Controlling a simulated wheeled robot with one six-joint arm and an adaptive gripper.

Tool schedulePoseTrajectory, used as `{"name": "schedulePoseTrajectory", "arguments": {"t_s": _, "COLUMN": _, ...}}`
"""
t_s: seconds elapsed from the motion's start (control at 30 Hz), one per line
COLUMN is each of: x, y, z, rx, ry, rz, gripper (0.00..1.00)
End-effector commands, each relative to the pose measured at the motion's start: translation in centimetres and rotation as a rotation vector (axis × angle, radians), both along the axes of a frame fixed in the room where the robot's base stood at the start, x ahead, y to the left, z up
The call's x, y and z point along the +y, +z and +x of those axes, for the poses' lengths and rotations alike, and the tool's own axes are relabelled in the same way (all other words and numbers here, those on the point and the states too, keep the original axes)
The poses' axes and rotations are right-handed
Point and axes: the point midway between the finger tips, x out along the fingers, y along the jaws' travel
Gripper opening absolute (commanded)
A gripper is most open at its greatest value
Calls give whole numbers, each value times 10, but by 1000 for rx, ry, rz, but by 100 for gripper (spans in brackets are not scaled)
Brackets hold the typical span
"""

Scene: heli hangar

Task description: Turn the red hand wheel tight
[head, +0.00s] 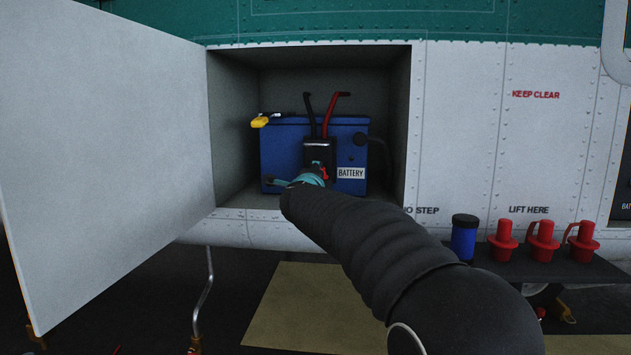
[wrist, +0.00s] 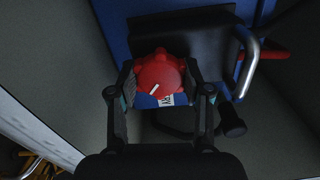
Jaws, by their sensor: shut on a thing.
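The red hand wheel (wrist: 157,76) shows in the wrist view between the two fingers of my gripper (wrist: 160,92). It has a lobed rim and a short white mark on its face. My gripper is shut on it, with one finger on each side. The wheel sits at the front of a black connector block (head: 320,150) against the blue battery (head: 284,148), which is labelled BATTERY.
The battery stands in an open bay (head: 397,120) in the white panel. The open door (head: 105,150) fills the left. A black and a red cable (head: 329,110) rise from the block. A shelf at right holds a blue canister (head: 464,238) and several red plugs (head: 503,240).

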Motion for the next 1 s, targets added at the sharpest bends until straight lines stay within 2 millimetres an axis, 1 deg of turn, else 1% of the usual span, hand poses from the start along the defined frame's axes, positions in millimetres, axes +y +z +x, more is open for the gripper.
{"name": "schedulePoseTrajectory", "arguments": {"t_s": 0.6, "x": -1, "y": -1, "z": 0, "rx": -20, "ry": 0, "rz": 576, "gripper": 14}}
{"name": "schedulePoseTrajectory", "arguments": {"t_s": 0.8, "x": -1, "y": -1, "z": 0, "rx": -24, "ry": 0, "rz": 721, "gripper": 14}}
{"name": "schedulePoseTrajectory", "arguments": {"t_s": 1.0, "x": -1, "y": 0, "z": 0, "rx": -27, "ry": 0, "rz": 824, "gripper": 14}}
